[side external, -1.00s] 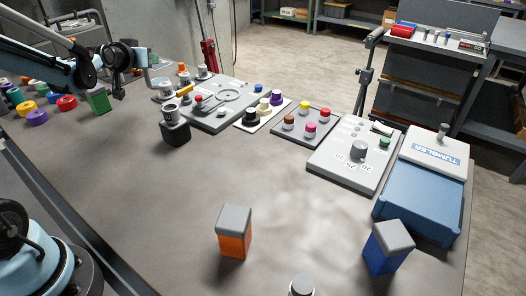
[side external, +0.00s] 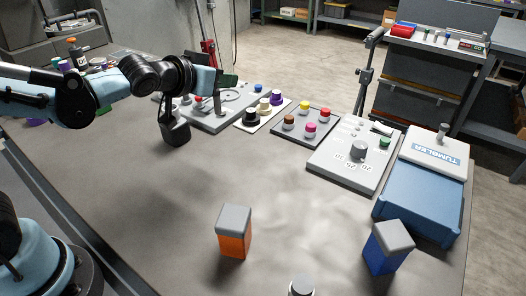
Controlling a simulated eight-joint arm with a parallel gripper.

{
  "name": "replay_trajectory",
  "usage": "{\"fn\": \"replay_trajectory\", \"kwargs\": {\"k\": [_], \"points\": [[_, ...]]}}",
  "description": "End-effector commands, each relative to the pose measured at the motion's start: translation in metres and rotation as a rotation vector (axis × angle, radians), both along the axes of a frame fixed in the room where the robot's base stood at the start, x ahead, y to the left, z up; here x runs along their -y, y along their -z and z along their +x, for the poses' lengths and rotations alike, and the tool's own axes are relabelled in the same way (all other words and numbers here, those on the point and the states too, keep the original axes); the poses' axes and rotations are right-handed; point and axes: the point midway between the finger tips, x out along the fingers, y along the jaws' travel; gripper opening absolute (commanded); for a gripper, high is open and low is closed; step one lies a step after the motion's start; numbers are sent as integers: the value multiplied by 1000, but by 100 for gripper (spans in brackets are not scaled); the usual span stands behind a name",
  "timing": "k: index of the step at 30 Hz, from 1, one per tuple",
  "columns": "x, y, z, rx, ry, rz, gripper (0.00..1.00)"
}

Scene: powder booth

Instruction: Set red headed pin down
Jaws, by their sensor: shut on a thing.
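A small red knob (side external: 198,99) shows on the board left of the gripper.
To the right are a white plate with pegs (side external: 245,124), a dark tray with coloured knobs (side external: 286,137) and a grey panel (side external: 335,173). The orange block (side external: 234,241) and blue block (side external: 381,262) stand in front.

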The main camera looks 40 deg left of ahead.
Motion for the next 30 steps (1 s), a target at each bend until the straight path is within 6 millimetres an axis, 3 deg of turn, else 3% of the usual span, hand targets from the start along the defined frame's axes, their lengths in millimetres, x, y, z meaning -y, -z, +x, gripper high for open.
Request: {"fn": "replay_trajectory", "kwargs": {"k": [1, 6, 12, 30], "points": [[21, 1, -10, 2, 45, 1, 0], [63, 2, -34, 8, 135, 3, 0], [81, 4, -46, 12, 179, 2, 0], [18, 48, -6, 13, 174, -1, 0]]}}
